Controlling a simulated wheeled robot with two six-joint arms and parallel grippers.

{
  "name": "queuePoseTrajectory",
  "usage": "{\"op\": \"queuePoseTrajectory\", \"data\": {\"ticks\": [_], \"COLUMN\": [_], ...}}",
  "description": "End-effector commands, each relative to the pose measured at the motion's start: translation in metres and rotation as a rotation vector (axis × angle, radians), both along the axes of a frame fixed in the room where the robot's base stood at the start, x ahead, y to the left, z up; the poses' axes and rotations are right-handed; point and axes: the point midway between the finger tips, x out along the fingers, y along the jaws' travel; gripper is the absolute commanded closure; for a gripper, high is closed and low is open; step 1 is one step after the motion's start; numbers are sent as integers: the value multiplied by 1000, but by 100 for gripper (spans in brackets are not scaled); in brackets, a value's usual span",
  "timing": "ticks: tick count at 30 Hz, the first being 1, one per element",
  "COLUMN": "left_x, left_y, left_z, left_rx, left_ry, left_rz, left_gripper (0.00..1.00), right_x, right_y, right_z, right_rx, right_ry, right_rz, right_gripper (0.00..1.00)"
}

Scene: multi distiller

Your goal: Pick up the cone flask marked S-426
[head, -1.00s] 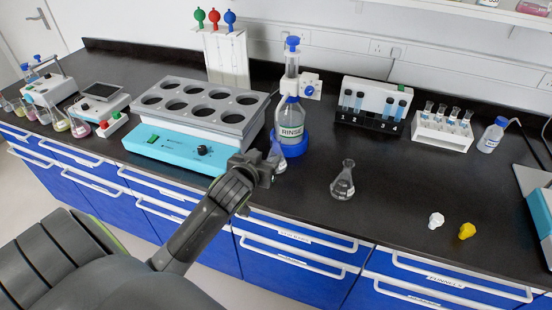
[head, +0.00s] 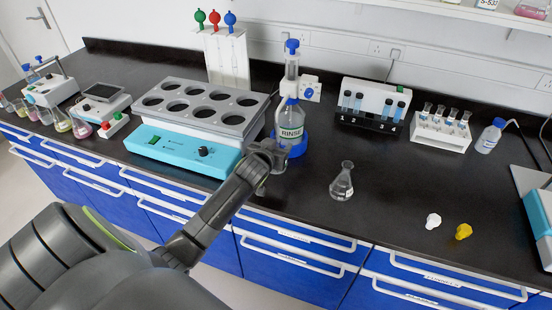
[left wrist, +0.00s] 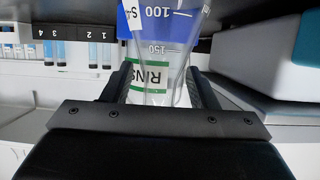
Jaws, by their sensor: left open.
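In the left wrist view a clear cone flask (left wrist: 162,48) with printed graduations stands between my two fingers. A white label at its upper left shows only an "S-" and part of a character, so its full mark cannot be read. My left gripper (head: 270,156) is open around the flask, in front of the rinse bottle. In the head view the gripper hides most of this flask. Another clear cone flask (head: 341,182) stands alone on the bench to the right; its mark is not legible. My right gripper is not in view.
The rinse bottle (head: 290,118) in its blue base is close behind the gripper. A heating block with round wells (head: 200,103) is to the left. Tube racks (head: 367,122) stand at the back right. White and yellow pieces (head: 433,221) lie on otherwise clear bench.

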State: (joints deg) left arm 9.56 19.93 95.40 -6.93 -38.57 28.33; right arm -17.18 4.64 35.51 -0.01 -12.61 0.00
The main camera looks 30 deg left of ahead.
Motion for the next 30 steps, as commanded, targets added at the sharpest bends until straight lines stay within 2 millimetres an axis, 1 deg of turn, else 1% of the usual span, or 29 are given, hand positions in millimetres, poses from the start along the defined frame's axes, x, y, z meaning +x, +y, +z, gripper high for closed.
{"op": "queuePoseTrajectory", "data": {"ticks": [1,5,12,13,24,25,26,30], "left_x": [4,10,11,11,11,11,11,11], "left_y": [1,2,2,2,2,2,2,2], "left_z": [-1,-4,-5,-5,-5,-4,-4,-4], "left_rx": [0,0,0,0,-1,0,0,0], "left_ry": [1,0,0,0,1,0,0,0], "left_rz": [0,-1,-1,-1,-1,-1,-1,-1], "left_gripper": [47,47,47,48,96,96,100,100], "right_x": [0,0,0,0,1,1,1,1], "right_y": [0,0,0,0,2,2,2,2], "right_z": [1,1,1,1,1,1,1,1], "right_rx": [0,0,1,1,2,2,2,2], "right_ry": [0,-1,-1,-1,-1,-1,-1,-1], "right_rz": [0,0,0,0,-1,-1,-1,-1], "right_gripper": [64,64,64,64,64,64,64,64]}}
